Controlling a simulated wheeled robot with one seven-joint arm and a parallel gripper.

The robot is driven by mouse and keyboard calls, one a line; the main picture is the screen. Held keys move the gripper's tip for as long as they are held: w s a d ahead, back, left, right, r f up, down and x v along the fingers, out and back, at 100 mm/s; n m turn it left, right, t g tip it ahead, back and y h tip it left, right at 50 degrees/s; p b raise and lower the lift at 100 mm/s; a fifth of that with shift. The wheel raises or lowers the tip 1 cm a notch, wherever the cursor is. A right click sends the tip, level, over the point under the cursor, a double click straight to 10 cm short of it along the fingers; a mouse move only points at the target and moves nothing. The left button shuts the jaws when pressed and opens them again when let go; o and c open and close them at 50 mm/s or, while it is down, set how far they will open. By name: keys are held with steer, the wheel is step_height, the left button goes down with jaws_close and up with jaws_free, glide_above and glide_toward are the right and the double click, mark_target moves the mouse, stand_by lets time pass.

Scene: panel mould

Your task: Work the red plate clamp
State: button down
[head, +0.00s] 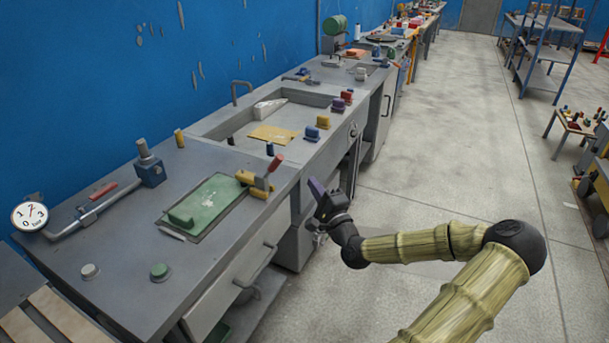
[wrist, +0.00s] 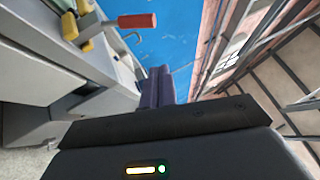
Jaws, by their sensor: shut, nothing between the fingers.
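The plate clamp (head: 261,186) has a yellow body and a red-tipped handle (head: 276,160). It stands on the grey bench at the right end of a green plate (head: 212,198). The handle tip stands raised, leaning up and to the right. In the wrist view the red handle tip (wrist: 137,20) is at the top, with yellow clamp parts (wrist: 70,26) left of it. My gripper (head: 314,187) is shut and empty, off the bench's front edge, to the right of the clamp and apart from it. Its dark purple fingers (wrist: 157,84) also show in the wrist view.
A sink (head: 270,110) and coloured knobs lie beyond the clamp. The floor (head: 450,110) to the right is open.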

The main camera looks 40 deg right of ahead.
steer(key=v, duration=0.3)
steer(key=shift+s+a+f, duration=0.1)
steer(key=shift+s+f, duration=0.05)
steer(key=shift+s, duration=0.1)
